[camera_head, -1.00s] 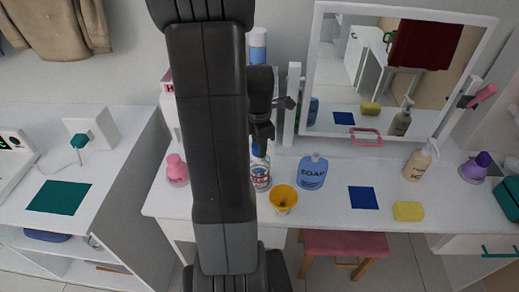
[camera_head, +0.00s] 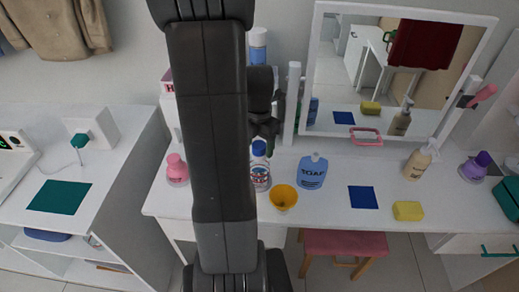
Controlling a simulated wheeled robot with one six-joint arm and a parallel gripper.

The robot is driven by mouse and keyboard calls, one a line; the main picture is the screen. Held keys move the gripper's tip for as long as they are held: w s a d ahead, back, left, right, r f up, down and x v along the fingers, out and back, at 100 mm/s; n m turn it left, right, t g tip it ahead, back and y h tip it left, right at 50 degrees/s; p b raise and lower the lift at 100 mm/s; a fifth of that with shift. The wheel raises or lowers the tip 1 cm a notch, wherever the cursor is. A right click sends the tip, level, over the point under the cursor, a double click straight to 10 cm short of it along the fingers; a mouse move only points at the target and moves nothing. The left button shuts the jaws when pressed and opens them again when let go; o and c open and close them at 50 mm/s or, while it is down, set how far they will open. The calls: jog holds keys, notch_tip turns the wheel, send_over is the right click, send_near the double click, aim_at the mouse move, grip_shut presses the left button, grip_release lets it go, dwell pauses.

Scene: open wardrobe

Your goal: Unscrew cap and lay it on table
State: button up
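A clear bottle with a red-and-white label (camera_head: 260,178) stands upright on the white table (camera_head: 330,205), partly hidden by my arm. A blue cap (camera_head: 259,148) shows at its top; I cannot tell whether it is still threaded on. My gripper (camera_head: 265,138) is just above and slightly right of the cap, close to it. The dark fingers are small and partly behind my arm, so I cannot tell whether they are open or shut, or whether they touch the cap.
A yellow cup (camera_head: 284,198) and a blue soap pouch (camera_head: 312,172) stand right of the bottle. A pink bottle (camera_head: 177,168) stands left. A mirror (camera_head: 385,75) rises behind.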

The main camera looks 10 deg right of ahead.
jog(key=shift+c, duration=0.4)
jog(key=m, duration=0.8)
jog(key=shift+m, duration=0.3)
jog(key=m, duration=0.8)
jog(key=shift+m, duration=0.3)
jog(key=c, duration=1)
